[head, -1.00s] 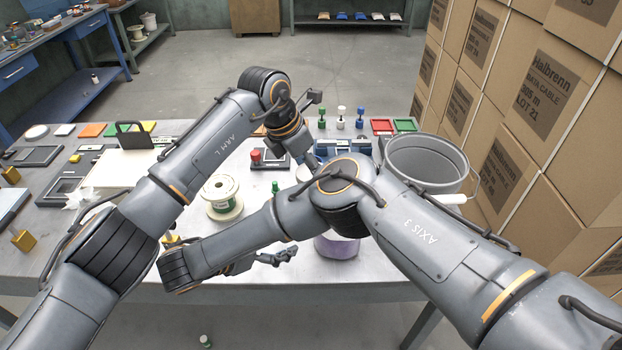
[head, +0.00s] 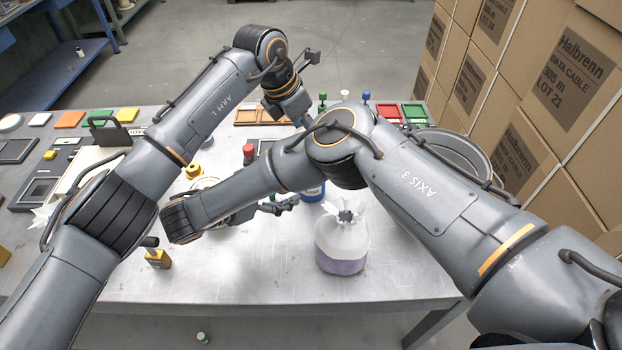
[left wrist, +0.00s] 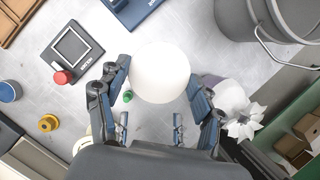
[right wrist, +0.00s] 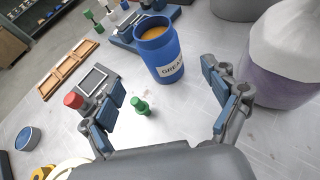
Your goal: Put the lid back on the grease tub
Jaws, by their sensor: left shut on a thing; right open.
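My left gripper is shut on the round white lid (left wrist: 160,72), which lies flat between its fingers (left wrist: 160,88) in the left wrist view. The blue grease tub (right wrist: 160,50) stands upright and uncovered on the table in the right wrist view, with orange-brown grease inside. Part of it shows in the head view (head: 313,192), behind my right gripper (head: 284,204). The tub is not seen in the left wrist view; the lid seems to cover it there. My right gripper (right wrist: 162,95) is open and empty, its fingers short of the tub.
A bagged jar with purple contents (head: 342,245) stands right of the tub. A small green object (right wrist: 140,105) lies before the tub. A grey bucket (head: 472,150) and stacked cartons (head: 570,70) are at right. A red-knobbed device (left wrist: 62,77) is nearby.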

